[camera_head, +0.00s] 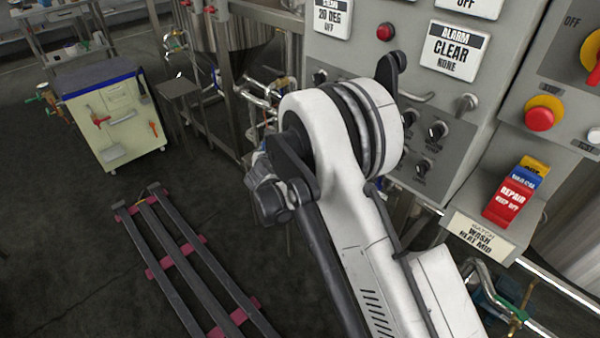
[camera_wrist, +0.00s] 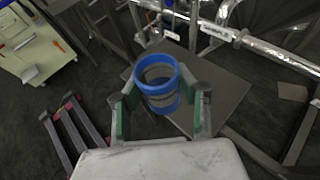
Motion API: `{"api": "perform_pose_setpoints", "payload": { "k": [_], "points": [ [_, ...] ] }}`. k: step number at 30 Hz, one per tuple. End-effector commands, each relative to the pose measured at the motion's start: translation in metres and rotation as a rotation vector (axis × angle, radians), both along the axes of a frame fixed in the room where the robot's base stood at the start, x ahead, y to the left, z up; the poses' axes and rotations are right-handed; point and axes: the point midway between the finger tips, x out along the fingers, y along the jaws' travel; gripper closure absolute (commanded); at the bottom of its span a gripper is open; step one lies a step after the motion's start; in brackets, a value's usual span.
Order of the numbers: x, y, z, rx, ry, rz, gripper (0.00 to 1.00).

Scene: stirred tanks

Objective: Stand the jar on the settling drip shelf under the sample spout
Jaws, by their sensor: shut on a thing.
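In the wrist view the jar (camera_wrist: 158,84) has a blue rim and base with a clear band between. My gripper (camera_wrist: 160,96) is shut around it, one green-padded finger on each side. I look down into the open mouth, which seems empty. A flat dark grey plate (camera_wrist: 222,88) lies below and behind the jar; it may be the drip shelf. The gap between jar and plate is hard to judge. In the head view a small dark stand (camera_head: 180,88) is beside the tank. I cannot pick out the sample spout. My arm hides the gripper and jar in the head view.
Shiny pipes (camera_wrist: 255,42) with valves run behind the plate. A cream tool cabinet (camera_head: 112,125) with a blue top stands at left. A dark rack with pink crossbars (camera_head: 185,250) lies on the floor. A control panel (camera_head: 340,55) stands close at right.

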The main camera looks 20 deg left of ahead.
Motion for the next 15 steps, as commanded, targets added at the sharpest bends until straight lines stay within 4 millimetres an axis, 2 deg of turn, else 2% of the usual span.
{"api": "perform_pose_setpoints", "payload": {
  "k": [5, 15],
  "points": [
    [0.018, -0.011, -0.020, 0.001, 0.000, -0.005, 0.99],
    [0.076, -0.043, -0.060, 0.000, 0.000, -0.003, 0.99]
  ]
}}
